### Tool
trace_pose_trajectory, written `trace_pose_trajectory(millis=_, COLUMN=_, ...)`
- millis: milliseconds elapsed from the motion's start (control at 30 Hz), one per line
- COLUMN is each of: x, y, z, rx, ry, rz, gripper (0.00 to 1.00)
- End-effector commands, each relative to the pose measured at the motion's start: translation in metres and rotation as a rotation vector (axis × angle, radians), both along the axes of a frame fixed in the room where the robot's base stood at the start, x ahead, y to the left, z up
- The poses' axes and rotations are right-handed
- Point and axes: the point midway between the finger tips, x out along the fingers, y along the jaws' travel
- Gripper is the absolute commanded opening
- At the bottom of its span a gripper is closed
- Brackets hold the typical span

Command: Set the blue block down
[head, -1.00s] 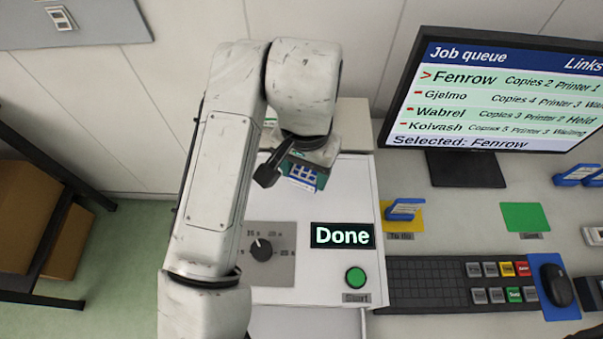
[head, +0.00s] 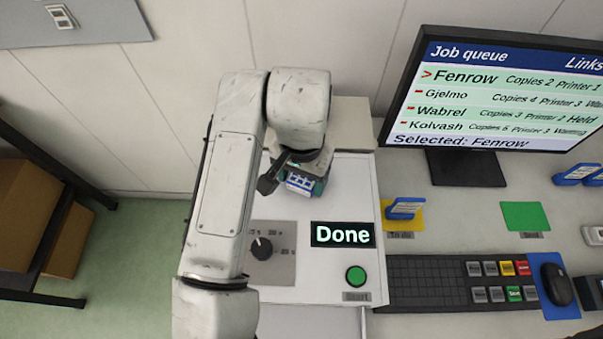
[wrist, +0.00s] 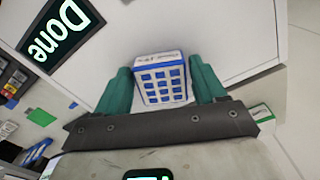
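The blue block (wrist: 163,82) shows in the wrist view as a white box with a blue edge and a grid of blue squares. It sits between the two teal fingers of my gripper (wrist: 162,88), which appear to press on its sides. In the head view the block (head: 300,183) hangs under my wrist over the white machine top (head: 345,195), behind the dial. I cannot tell whether it touches that top. My gripper (head: 304,184) is partly hidden there by my wrist.
The machine has a dial (head: 262,248), a "Done" display (head: 342,235) and a green start button (head: 356,277). To the right are a blue item (head: 404,208) on a yellow mat, a bare green mat (head: 525,217), a keyboard (head: 430,284) and a monitor (head: 490,95). The machine top right of the block is clear.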

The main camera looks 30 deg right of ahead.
Motion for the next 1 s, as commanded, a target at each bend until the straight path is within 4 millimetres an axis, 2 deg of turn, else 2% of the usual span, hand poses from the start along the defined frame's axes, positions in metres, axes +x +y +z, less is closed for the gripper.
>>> trace_pose_trajectory(millis=33, x=0.0, y=0.0, z=0.0, rx=0.0, ry=0.0, rz=0.0, gripper=0.75)
trace_pose_trajectory(millis=133, x=0.0, y=0.0, z=0.0, rx=0.0, ry=0.0, rz=0.0, gripper=0.84)
trace_pose_trajectory(millis=367, x=0.0, y=0.0, z=0.001, rx=0.0, ry=0.0, rz=0.0, gripper=0.84)
trace_pose_trajectory(millis=500, x=0.0, y=0.0, z=0.008, rx=-0.001, ry=-0.001, rz=-0.001, gripper=0.84)
trace_pose_trajectory(millis=667, x=0.001, y=0.0, z=0.035, rx=0.001, ry=-0.003, rz=-0.003, gripper=0.84)
trace_pose_trajectory(millis=1000, x=0.001, y=0.0, z=0.102, rx=0.004, ry=-0.002, rz=-0.001, gripper=0.84)
